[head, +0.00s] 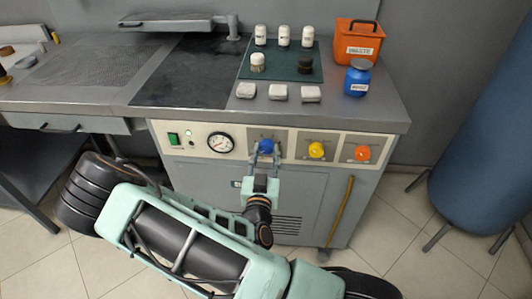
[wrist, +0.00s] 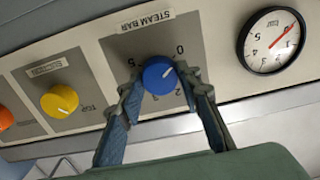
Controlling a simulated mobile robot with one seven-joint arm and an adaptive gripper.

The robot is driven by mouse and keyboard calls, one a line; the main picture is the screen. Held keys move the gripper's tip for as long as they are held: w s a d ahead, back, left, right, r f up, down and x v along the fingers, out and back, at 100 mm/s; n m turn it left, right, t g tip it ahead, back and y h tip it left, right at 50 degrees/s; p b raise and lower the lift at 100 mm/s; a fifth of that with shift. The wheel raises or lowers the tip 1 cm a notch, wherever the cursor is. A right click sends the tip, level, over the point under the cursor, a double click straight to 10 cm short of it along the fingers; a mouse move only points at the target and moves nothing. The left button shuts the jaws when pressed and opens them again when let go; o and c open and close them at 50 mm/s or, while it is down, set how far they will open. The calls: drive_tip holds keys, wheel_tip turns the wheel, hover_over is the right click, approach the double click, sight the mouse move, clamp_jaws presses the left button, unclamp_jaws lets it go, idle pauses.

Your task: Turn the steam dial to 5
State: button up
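The steam dial (wrist: 158,76) is a blue round knob on a grey plate marked STEAM BAR, with numbers around it. It also shows on the front panel in the head view (head: 266,146). In the wrist view its pale mark points to the upper right, on the side of the 0 and away from the 5. My gripper (head: 266,152) reaches the dial from the front. Its two fingers (wrist: 161,82) stand on either side of the knob and appear to touch it. The right finger hides part of the scale.
A yellow knob (head: 316,150) and an orange knob (head: 362,153) sit right of the dial. A pressure gauge (head: 220,142) and a green switch (head: 174,139) are to its left. The worktop above holds an orange waste bin (head: 358,42) and a blue jar (head: 357,80).

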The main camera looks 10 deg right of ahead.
drive_tip(key=c, duration=0.6)
drive_tip(key=shift+r+p, duration=0.1)
drive_tip(key=shift+p, duration=0.3)
